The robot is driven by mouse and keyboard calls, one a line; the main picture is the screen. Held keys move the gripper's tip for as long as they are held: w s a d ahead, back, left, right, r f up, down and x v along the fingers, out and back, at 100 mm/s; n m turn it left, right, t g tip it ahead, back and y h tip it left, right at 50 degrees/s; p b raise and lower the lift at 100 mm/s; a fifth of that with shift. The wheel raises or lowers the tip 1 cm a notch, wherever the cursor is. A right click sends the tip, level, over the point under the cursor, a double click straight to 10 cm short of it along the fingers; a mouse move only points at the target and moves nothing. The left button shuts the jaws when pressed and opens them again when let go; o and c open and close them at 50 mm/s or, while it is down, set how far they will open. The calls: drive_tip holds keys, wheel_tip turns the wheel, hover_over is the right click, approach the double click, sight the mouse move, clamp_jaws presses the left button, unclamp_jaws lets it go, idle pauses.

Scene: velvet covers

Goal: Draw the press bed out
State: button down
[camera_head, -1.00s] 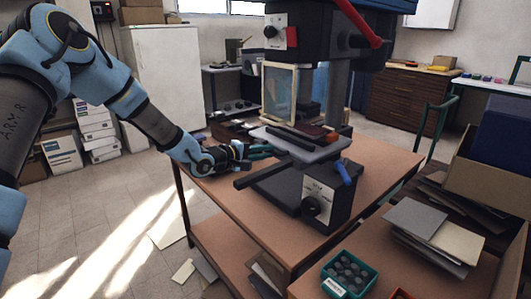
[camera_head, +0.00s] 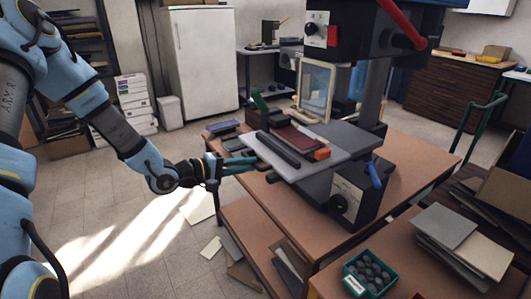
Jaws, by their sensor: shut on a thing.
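The press stands on a brown table (camera_head: 410,165). A framed panel (camera_head: 316,88) stands upright behind the bed. A green tray of dark round pieces (camera_head: 368,272) and stacked boards (camera_head: 460,240) are in front at right. The floor at left is open.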

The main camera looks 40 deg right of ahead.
drive_tip(key=a, duration=0.4)
drive_tip(key=shift+w+f+p, duration=0.1)
drive_tip(key=shift+p, duration=0.3)
drive_tip(key=c, duration=0.8)
unclamp_jaws()
drive_tip(key=shift+a, duration=0.1)
drive_tip(key=shift+c, duration=0.2)
drive_tip(key=b+v, duration=0.2)
drive_tip(key=v, duration=0.8)
drive_tip(key=shift+a, duration=0.35)
